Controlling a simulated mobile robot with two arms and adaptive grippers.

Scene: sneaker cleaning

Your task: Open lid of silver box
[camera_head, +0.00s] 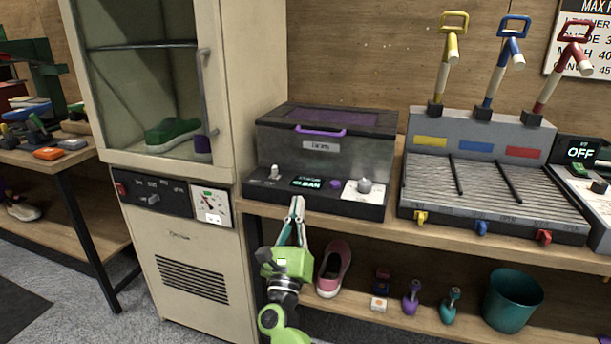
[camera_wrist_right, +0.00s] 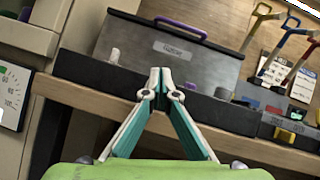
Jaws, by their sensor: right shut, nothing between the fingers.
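The silver box (camera_head: 325,150) stands on the wooden bench, its dark lid (camera_head: 335,118) closed. A purple handle (camera_head: 321,131) sits at the lid's front edge. The box's lower front carries a knob, a lit display and a white dial panel. In the right wrist view the box (camera_wrist_right: 170,55) and its purple handle (camera_wrist_right: 181,28) are ahead of the fingers, tilted. My right gripper (camera_head: 298,203) is shut and empty, in front of the box's lower left front, below the handle. It also shows in the wrist view (camera_wrist_right: 159,75). My left gripper is not in view.
A beige cabinet (camera_head: 185,235) with a glass door stands close on the left. A rack (camera_head: 480,190) with yellow, blue and red levers is to the right. A lower shelf holds a pink shoe (camera_head: 333,268) and a teal bucket (camera_head: 512,300).

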